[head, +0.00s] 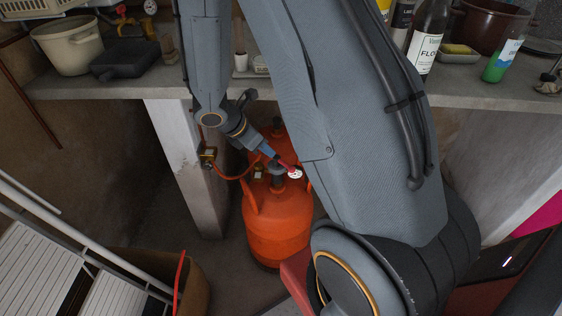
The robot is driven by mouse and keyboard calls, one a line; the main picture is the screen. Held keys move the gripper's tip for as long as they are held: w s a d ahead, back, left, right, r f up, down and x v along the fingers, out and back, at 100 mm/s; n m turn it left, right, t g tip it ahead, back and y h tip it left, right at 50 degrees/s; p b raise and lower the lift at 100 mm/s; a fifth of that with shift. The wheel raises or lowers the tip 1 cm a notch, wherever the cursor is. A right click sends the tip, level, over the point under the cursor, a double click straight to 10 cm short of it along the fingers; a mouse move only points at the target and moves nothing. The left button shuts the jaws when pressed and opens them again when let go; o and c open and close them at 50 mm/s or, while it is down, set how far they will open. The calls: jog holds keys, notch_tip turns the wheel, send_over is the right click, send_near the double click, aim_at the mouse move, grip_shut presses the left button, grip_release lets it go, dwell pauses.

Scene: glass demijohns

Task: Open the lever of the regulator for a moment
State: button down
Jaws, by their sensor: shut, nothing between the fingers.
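An orange gas bottle (275,235) stands upright on the floor under the counter. The grey regulator (277,170) sits on its top, with an orange hose (230,177) running off to the left. A small red part, which may be the lever, and a white round disc (296,174) show beside the regulator. My gripper (283,163) reaches down from the upper left to the regulator. It is shut, with nothing seen held in it. It is very close to the red part; whether they touch is too small to tell. My arm hides the bottle's upper right side.
A white pillar (185,165) stands left of the bottle, with a brass fitting (207,157) on it. The counter (125,88) overhangs the bottle and carries pots and bottles. A white slatted chair (45,255) and a brown bin (180,280) stand at lower left.

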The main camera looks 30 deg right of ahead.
aim_at(286, 164)
jog(key=x, duration=0.9)
jog(key=shift+d+f, duration=0.1)
jog(key=shift+f, duration=0.05)
